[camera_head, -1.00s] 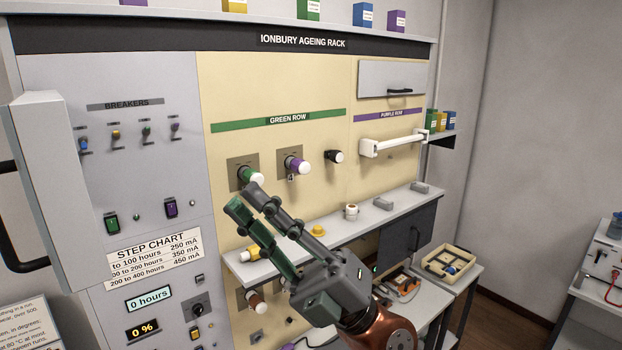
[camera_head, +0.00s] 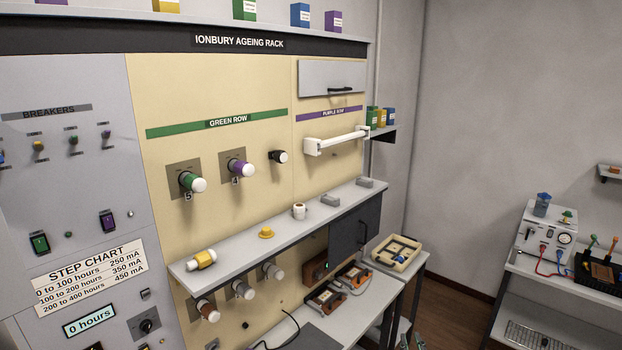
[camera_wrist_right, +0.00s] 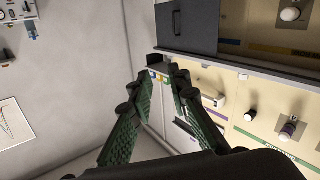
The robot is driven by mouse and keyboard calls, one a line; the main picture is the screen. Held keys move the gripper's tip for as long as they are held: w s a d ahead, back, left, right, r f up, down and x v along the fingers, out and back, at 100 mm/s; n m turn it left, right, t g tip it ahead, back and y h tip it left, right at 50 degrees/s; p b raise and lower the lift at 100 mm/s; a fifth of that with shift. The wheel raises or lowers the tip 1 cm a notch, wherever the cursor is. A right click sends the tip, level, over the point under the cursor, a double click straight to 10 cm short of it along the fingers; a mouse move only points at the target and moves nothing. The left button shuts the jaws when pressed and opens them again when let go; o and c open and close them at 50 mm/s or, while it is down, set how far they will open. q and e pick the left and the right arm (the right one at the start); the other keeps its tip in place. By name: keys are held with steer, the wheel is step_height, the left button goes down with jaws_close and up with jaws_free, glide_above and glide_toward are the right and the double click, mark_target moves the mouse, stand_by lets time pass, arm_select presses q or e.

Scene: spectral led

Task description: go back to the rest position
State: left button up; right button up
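My right gripper (camera_wrist_right: 163,76) shows in the right wrist view with its two green-padded fingers apart and nothing between them. In the head view only what look like the dark tips of my right gripper (camera_head: 411,342) show at the bottom edge, below and in front of the side bench, clear of the rack. My left gripper is in no view. The ageing rack (camera_head: 225,85) stands ahead; its green row holds a green-collared lamp (camera_head: 193,183) and a purple-collared lamp (camera_head: 239,168) in wall sockets.
A shelf (camera_head: 232,243) juts from the rack with a yellow-banded lamp (camera_head: 202,259), a yellow cap (camera_head: 266,232) and a white cup-like piece (camera_head: 299,211). A tray (camera_head: 395,252) sits on the side bench. Another bench (camera_head: 545,290) with instruments stands right. Floor between the benches is open.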

steer(key=s+d+f+m+g, duration=0.1)
steer(key=s+d+f+g, duration=0.25)
steer(key=s+f, duration=0.5)
steer(key=s+d+f+g, duration=0.3)
steer(key=s+d+f, duration=0.15)
steer(key=f, duration=0.75)
steer(key=s+f+g, duration=0.3)
steer(key=s+f, duration=0.2)
steer(key=s, duration=0.3)
steer(key=s+d+f+g, duration=0.15)
steer(key=s+f, duration=0.25)
steer(key=s, duration=0.4)
steer(key=s+f+g, duration=0.3)
steer(key=s+f, duration=0.2)
steer(key=s, duration=0.3)
step_height(320, 180, down, 31)
steer(key=s+a+g+y+b, duration=0.1)
steer(key=a+b, duration=0.1)
steer(key=s+f+n+g, duration=0.1)
steer(key=s+f, duration=1.7)
steer(key=s, duration=0.1)
steer(key=shift+s+d+f+g+b, duration=0.2)
steer(key=shift+s+f+g+b, duration=0.1)
steer(key=shift+s+f+b, duration=0.1)
